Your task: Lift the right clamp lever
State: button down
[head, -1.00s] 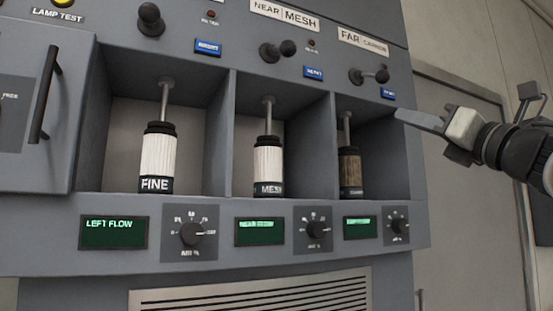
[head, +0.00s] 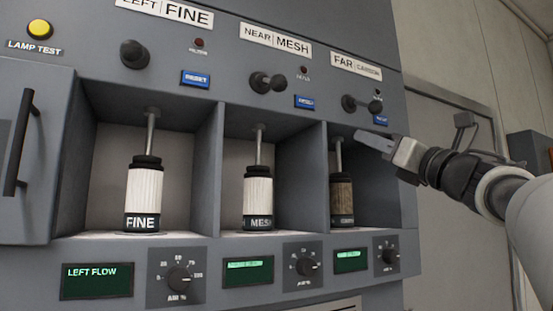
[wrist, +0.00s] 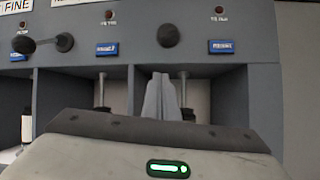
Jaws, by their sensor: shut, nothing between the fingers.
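The right clamp lever (head: 362,104) is a dark lever with round knobs under the FAR CARBON label on the panel. Its knob (wrist: 168,35) faces me end-on in the wrist view. My gripper (head: 357,135) is shut and empty. In the head view its fingertips appear just below the lever, in front of the top of the far bay. In the wrist view the closed fingers (wrist: 160,80) point at the panel below the knob, with a gap in the picture between them. The far canister (head: 341,198) stands in the bay under a vertical rod.
The near MESH lever (head: 267,82) and left FINE lever (head: 134,54) sit to the left, above bays holding white canisters. A blue reset button (head: 381,119) is close beside the right lever. An open door (head: 35,150) stands at the left. Dials and displays line the lower panel.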

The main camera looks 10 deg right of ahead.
aim_at(369, 105)
jog(key=r+p, duration=0.1)
jog(key=s+d+r+p, duration=0.1)
jog(key=r+p, duration=0.1)
jog(key=shift+s+d+r, duration=0.1)
jog(key=shift+s+d, duration=0.05)
jog(key=shift+s, duration=0.1)
dwell(0.4)
